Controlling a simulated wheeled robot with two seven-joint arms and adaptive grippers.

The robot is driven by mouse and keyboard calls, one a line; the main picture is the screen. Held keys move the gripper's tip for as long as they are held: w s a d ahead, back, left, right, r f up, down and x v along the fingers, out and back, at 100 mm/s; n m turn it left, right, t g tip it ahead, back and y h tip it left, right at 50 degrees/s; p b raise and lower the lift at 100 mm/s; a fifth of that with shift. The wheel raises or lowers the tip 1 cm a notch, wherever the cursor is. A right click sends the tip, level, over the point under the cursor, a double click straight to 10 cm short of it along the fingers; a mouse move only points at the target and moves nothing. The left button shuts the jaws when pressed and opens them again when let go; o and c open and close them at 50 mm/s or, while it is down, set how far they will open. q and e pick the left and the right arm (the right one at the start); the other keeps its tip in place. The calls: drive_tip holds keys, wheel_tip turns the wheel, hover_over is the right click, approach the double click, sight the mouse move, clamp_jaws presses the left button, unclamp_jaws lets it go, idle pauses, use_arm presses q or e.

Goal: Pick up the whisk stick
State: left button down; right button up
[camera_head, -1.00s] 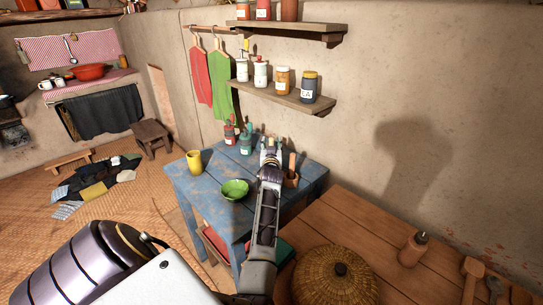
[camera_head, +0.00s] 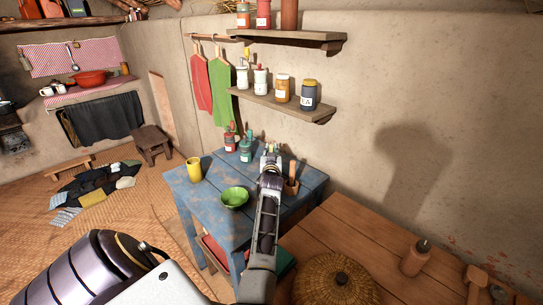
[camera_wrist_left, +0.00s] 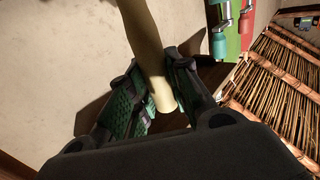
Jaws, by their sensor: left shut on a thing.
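My left gripper (camera_head: 270,160) reaches over the far side of the blue table in the head view. In the left wrist view its two dark green-padded fingers (camera_wrist_left: 158,100) are closed around a pale, smooth stick (camera_wrist_left: 145,50), which I take to be the whisk stick. The stick runs up out of the top of that view, and its lower end shows between the fingers. In the head view the gripper and arm mostly hide the stick, so I cannot see its whisk head. My right gripper is not in view.
The blue table (camera_head: 213,217) holds a yellow cup (camera_head: 193,170), a green bowl (camera_head: 234,196), red bottles (camera_head: 229,141), a teal bottle (camera_head: 245,152) and a mortar (camera_head: 291,186) close beside the gripper. A wall shelf (camera_head: 283,105) with jars hangs behind. A woven lid (camera_head: 325,286) lies nearer.

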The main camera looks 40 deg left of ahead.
sight(271, 145)
use_arm(q)
drive_tip(key=shift+r, duration=0.5)
wheel_tip(271, 145, up, 3)
drive_tip(key=shift+r, duration=0.15)
wheel_tip(271, 145, up, 4)
drive_tip(key=shift+r+p, duration=0.2)
drive_tip(key=shift+p, duration=0.1)
drive_tip(key=shift+r, duration=0.55)
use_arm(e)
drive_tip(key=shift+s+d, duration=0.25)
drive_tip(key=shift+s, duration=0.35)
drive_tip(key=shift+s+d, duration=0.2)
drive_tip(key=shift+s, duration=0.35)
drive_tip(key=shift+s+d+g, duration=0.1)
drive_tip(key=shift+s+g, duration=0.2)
